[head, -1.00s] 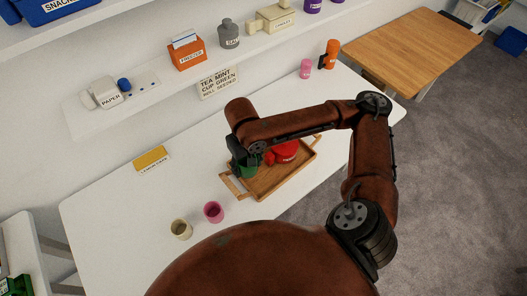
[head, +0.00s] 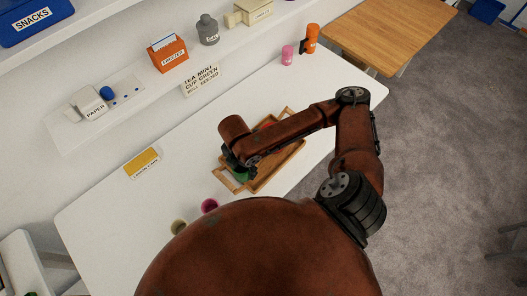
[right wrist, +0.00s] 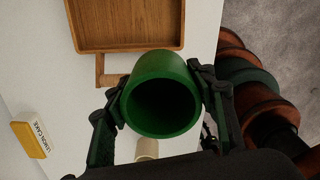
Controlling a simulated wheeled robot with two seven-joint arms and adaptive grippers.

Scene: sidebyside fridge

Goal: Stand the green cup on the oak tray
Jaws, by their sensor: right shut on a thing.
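My right gripper (head: 234,161) is shut on the green cup (head: 241,175) at the left end of the oak tray (head: 270,171). In the right wrist view the cup (right wrist: 161,95) sits between the two fingers (right wrist: 160,100), with its round mouth facing the camera. Beyond it lies the tray (right wrist: 128,24), whose near handle is partly covered by the cup. The tray floor that shows there is bare. My arm hides part of the tray in the head view. I cannot tell whether the cup touches the tray. My left gripper is out of view.
A yellow lemon cake box (head: 142,162) lies at the wall side. Pink (head: 288,52) and orange (head: 311,38) containers stand at the far end. A shelf hangs above.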

